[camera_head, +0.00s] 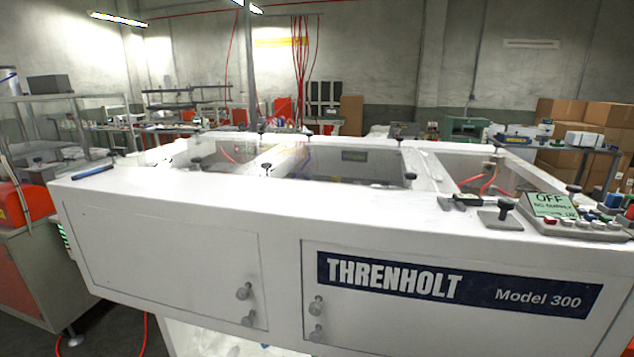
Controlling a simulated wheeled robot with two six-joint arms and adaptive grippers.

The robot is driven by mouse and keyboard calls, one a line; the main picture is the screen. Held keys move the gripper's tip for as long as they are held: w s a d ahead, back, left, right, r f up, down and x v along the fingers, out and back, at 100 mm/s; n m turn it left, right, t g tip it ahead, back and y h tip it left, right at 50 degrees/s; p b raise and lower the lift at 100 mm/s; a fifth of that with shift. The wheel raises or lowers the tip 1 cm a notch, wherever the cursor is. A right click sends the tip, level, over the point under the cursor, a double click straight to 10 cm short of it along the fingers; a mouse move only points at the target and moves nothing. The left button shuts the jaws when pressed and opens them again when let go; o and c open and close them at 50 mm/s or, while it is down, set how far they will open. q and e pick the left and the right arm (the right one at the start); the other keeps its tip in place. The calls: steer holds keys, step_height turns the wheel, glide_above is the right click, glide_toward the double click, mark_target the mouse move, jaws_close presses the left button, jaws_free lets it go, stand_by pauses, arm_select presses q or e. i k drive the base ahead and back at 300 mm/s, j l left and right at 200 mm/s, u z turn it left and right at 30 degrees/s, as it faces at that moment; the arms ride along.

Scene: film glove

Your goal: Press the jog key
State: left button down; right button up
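Blue knobs or keys (613,201) and a red one stand behind on the right. I cannot tell which one is the jog key. Neither of my grippers is in view.
The white machine (190,205), lettered "THRENHOLT Model 300", fills the foreground, with open bays behind its front ledge. A metal plate with a black knob (505,208) and a dark caliper-like tool (463,201) lie left of the panel. A blue tool (92,171) lies far left. The ledge between is clear.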

mark_target(589, 217)
steer(key=z, duration=1.4)
